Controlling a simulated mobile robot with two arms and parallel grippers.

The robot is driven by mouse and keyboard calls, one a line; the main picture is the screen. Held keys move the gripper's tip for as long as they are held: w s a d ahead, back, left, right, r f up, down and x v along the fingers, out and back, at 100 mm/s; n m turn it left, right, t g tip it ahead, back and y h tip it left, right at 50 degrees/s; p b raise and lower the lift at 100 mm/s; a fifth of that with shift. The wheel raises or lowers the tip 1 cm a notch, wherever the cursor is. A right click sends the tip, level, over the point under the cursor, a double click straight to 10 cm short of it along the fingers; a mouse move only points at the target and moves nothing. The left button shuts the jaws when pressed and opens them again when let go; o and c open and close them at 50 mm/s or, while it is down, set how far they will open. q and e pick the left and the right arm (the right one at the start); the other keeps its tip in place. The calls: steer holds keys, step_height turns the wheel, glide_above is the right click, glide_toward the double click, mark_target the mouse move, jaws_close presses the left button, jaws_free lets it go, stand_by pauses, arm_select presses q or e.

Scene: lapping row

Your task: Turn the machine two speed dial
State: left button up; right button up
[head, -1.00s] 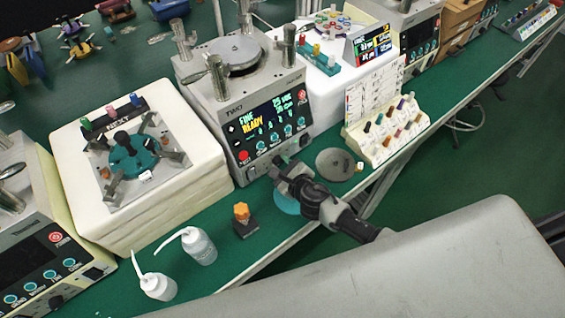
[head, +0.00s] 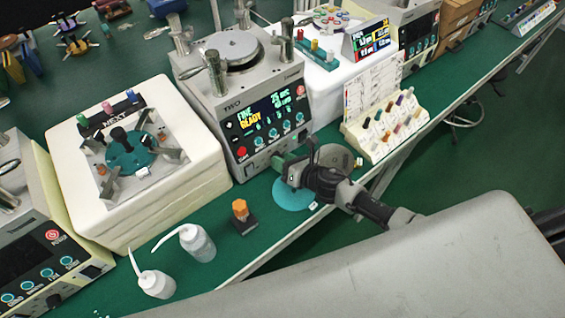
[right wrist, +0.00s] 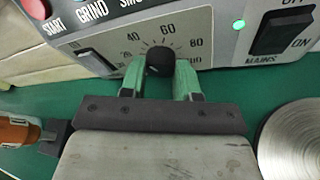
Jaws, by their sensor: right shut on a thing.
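Machine two (head: 240,100) is a grey lapping machine with a lit screen reading FINE READY and a round plate on top. Its speed dial (right wrist: 160,62) is a black knob on a scale marked 40, 60, 80 in the right wrist view. My right gripper (right wrist: 160,75) has its green fingers on either side of this knob, shut on it. In the head view the right gripper (head: 281,162) is at the lower front of machine two and hides the dial. My left gripper is not in view.
A mains switch (right wrist: 283,32) and a start button (right wrist: 36,8) flank the dial. A metal disc (right wrist: 295,140) lies close by at right, and an orange-topped item (head: 240,209) at left. Two white bottles (head: 197,243) stand near the bench's front edge.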

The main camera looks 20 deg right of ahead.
steer(key=m+y+b, duration=0.1)
steer(key=m+b, duration=0.2)
steer(key=shift+f+y, duration=0.3)
steer(key=shift+y, duration=0.1)
steer(key=shift+d+r+m+y+b, duration=0.1)
steer(key=shift+m+y+b, duration=0.4)
steer(key=shift+m+b, duration=0.65)
steer(key=shift+m, duration=0.35)
steer(key=o, duration=0.9)
steer(key=b+v, duration=0.1)
steer(key=v, duration=0.9)
steer(key=shift+s+d, duration=0.25)
steer(key=shift+s, duration=0.1)
